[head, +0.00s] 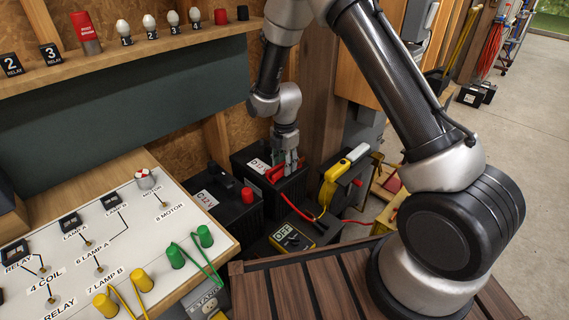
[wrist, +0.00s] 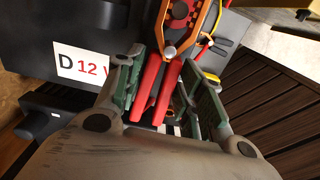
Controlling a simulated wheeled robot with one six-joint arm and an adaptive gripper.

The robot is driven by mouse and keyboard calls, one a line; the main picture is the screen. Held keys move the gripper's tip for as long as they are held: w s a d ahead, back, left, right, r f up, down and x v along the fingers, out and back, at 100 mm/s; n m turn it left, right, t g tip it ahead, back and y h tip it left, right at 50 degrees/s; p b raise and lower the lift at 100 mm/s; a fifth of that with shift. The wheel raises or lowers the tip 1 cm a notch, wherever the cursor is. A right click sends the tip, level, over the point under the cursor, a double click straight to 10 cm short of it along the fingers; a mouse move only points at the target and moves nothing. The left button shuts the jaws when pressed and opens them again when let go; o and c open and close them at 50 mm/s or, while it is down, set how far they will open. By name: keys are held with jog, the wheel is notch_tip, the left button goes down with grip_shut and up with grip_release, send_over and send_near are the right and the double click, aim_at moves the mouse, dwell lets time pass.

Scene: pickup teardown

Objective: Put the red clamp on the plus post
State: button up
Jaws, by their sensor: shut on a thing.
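The red clamp (head: 275,173) is in my gripper (head: 289,160), above the top of the black battery marked D 12 (head: 262,163). In the wrist view the clamp's red handles (wrist: 165,92) lie between the two fingers of my gripper (wrist: 163,62), with its orange-edged head (wrist: 188,22) at the top. The battery's label (wrist: 82,63) shows to the left of the clamp there. The plus post cannot be made out; the clamp and fingers may hide it. I cannot tell whether the clamp touches the battery.
Another black battery (head: 212,207) with a red post (head: 247,195) stands to the left. A meter reading OFF (head: 290,238), a yellow tool (head: 330,185) and a red cable (head: 298,209) lie to the right. A white circuit board (head: 130,235) is at the front left.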

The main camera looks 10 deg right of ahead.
jog(key=shift+f, duration=0.8)
jog(key=o, duration=1.2)
jog(key=shift+o, duration=0.2)
